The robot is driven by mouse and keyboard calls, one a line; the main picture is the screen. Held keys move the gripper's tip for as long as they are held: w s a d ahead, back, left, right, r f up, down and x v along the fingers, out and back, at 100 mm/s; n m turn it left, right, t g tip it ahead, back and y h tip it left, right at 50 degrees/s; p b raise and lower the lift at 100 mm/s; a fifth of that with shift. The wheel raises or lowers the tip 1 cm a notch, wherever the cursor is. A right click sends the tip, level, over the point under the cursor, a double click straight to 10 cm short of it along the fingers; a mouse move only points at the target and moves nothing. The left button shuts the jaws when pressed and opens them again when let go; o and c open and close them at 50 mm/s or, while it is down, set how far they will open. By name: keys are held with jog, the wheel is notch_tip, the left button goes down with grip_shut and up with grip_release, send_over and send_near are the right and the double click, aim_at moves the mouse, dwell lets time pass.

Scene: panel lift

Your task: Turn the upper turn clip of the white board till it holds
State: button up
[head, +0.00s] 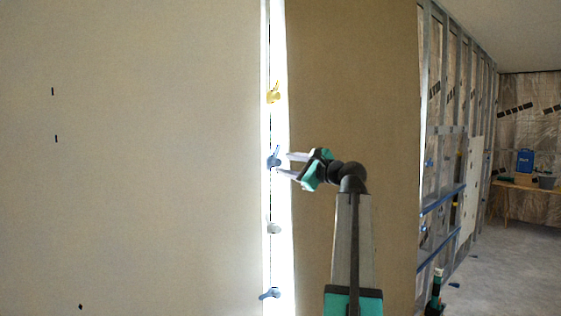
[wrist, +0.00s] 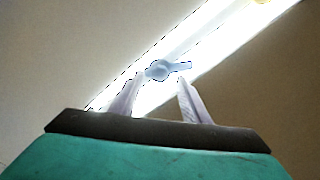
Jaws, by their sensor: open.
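A large pale board (head: 140,170), which looks like the white board, fills the left of the head view. Along the bright upright strip at its right edge sit a yellow clip (head: 273,95), an upper blue clip (head: 274,161), a grey-white clip (head: 273,228) and a lower blue clip (head: 270,293). My gripper (head: 284,163) is open just right of the upper blue clip, its fingers pointing at it. In the wrist view the upper blue clip (wrist: 160,70) shows just beyond and between the open fingertips (wrist: 162,80), its lever pointing right. Contact cannot be told.
A brown board (head: 350,90) stands right of the bright strip, behind my arm. Further right are metal studs with blue rails (head: 442,200), open grey floor (head: 500,280) and a wooden table (head: 515,184) with a blue container (head: 525,160).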

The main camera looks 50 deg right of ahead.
aim_at(279, 162)
jog(key=shift+w+d+p, duration=0.1)
jog(key=shift+w+p, duration=0.25)
jog(key=shift+w, duration=1.15)
jog(key=shift+c, duration=0.5)
